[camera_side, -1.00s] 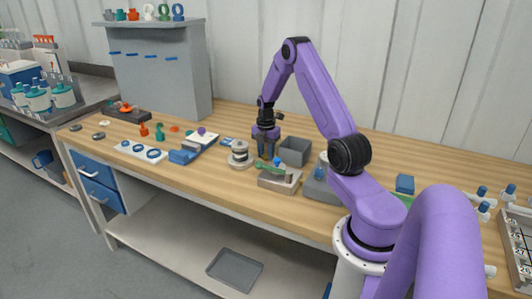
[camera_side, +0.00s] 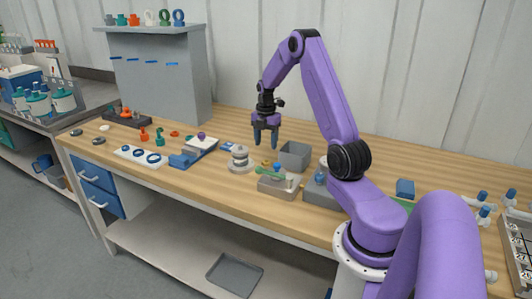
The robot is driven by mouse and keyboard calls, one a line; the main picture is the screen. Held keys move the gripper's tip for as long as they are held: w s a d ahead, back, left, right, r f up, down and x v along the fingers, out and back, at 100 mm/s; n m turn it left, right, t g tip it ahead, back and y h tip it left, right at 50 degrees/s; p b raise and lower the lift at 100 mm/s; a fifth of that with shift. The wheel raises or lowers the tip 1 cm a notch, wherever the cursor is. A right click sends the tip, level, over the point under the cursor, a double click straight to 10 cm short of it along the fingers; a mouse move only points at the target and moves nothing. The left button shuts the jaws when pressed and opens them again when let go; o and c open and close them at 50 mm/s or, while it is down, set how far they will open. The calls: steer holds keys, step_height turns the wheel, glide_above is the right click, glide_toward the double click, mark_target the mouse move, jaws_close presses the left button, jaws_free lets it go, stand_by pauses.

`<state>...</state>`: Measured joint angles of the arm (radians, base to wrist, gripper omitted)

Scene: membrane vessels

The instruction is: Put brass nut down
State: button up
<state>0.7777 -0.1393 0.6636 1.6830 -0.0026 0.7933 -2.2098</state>
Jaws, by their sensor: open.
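My gripper (camera_side: 266,143) is open and empty, its two fingers pointing down above the workbench. The brass nut (camera_side: 266,162) looks like a small yellow ring. It lies on the wooden bench top below my gripper, between the round metal vessel and the grey bin. There is a visible gap between the fingertips and the nut. The nut is very small here, so its exact tilt cannot be told.
A grey open bin (camera_side: 295,155) stands just right of the nut. A round metal vessel (camera_side: 240,158) stands to the left.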

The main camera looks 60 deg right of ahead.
step_height(320, 180, up, 5)
steer(key=w+a+r, duration=0.2)
steer(key=a+r, duration=0.1)
steer(key=a, duration=1.1)
steer(key=s+a+r+m, duration=0.1)
steer(key=s+a, duration=0.1)
steer(key=a, duration=0.5)
steer(key=s+a+r+m, duration=0.1)
steer(key=s+a, duration=0.2)
steer(key=a, duration=0.4)
steer(key=s+a+r+m, duration=0.1)
steer(key=s+a+m, duration=0.1)
steer(key=s+a, duration=0.75)
steer(key=s+a+m, duration=0.1)
steer(key=s, duration=1.2)
steer(key=shift+s+a+f, duration=0.25)
steer(key=shift+s+a, duration=0.1)
